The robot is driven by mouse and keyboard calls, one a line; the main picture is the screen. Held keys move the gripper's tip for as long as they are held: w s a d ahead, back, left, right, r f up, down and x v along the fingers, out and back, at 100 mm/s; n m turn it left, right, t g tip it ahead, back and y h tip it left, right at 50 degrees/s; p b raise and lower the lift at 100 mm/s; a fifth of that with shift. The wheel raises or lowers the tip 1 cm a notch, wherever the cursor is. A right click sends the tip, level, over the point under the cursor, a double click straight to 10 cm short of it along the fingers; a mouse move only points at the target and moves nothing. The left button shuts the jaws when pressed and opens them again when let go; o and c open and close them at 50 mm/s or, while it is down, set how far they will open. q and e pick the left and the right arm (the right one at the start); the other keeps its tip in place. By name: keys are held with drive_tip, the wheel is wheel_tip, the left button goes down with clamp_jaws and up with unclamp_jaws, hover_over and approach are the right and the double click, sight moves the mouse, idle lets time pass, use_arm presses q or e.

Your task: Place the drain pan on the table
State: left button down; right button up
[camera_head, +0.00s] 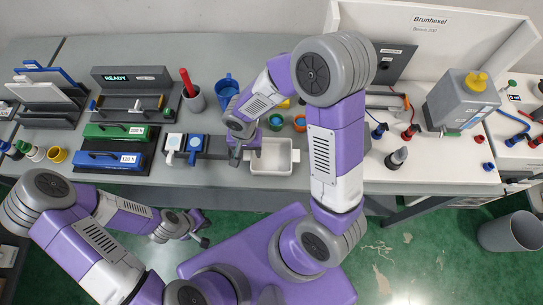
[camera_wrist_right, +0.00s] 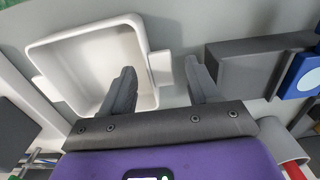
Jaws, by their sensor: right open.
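The drain pan is a white rectangular open tray (camera_head: 272,169) at the front middle of the grey table (camera_head: 215,172). It looks empty. In the right wrist view the pan (camera_wrist_right: 140,22) fills the upper left, with a small white side tab (camera_wrist_right: 160,68). My right gripper (camera_head: 245,152) is open at the pan's left side. In the right wrist view its fingers (camera_wrist_right: 160,88) are apart, with the tab between them; I cannot tell if they touch it. My left gripper (camera_head: 204,229) is low in front of the table, over the floor, empty, with its fingertips apart.
Left of the pan are blue and white tagged blocks (camera_head: 194,147), a grey cup with a red tool (camera_head: 193,99) and a blue jug (camera_head: 227,88). Small coloured cups (camera_head: 299,123) stand behind it. The white bench (camera_head: 440,165) with a grey machine (camera_head: 462,100) is right.

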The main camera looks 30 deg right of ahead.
drive_tip(key=shift+f, duration=0.25)
clamp_jaws()
drive_tip(key=shift+r, duration=0.1)
